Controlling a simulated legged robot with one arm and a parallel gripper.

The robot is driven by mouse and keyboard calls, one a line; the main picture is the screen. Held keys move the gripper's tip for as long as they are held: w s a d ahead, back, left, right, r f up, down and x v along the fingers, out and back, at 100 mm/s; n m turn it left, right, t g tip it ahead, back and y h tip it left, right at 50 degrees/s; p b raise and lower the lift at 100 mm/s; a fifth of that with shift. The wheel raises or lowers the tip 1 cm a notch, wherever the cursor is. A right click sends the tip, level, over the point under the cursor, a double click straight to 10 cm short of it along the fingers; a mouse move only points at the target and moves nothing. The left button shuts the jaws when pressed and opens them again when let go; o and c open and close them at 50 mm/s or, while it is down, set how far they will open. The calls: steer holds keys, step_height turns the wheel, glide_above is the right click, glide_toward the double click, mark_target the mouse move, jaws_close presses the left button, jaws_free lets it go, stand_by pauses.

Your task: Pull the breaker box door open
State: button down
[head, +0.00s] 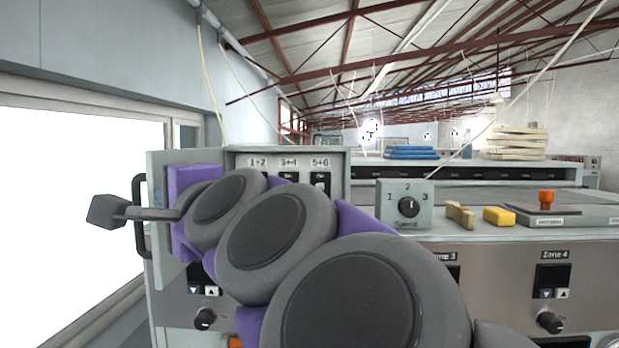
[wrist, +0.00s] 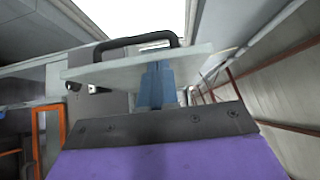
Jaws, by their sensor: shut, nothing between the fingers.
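The breaker box (head: 290,157) stands at the left end of the console, with switches labelled 1+2, 3+4 and 5+6 showing. Its grey door (head: 158,240) stands swung out to the left, with a black handle (head: 140,240) on its outer face. In the wrist view the door panel (wrist: 115,72) shows nearly edge-on, with the handle (wrist: 135,41) beyond it. My gripper (wrist: 157,85) is shut and empty, its tip at the inner side of the door; I cannot tell whether it touches. My arm hides part of the door and box in the head view.
The console has a numbered dial box (head: 405,205), a yellow block (head: 499,216) and an orange-red knob (head: 547,197) on top. Blue stacked items (head: 411,153) and pale stacked boards (head: 516,143) lie behind. A bright window (head: 70,190) is at the left.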

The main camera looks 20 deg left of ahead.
steer(key=shift+s+a+m+t+h+p, duration=0.2)
steer(key=shift+a+t+p, duration=0.1)
steer(key=shift+a, duration=0.1)
steer(key=shift+s+a+m+t+h+p, duration=0.2)
steer(key=shift+a+p, duration=0.1)
steer(key=shift+a, duration=0.1)
steer(key=shift+w, duration=0.1)
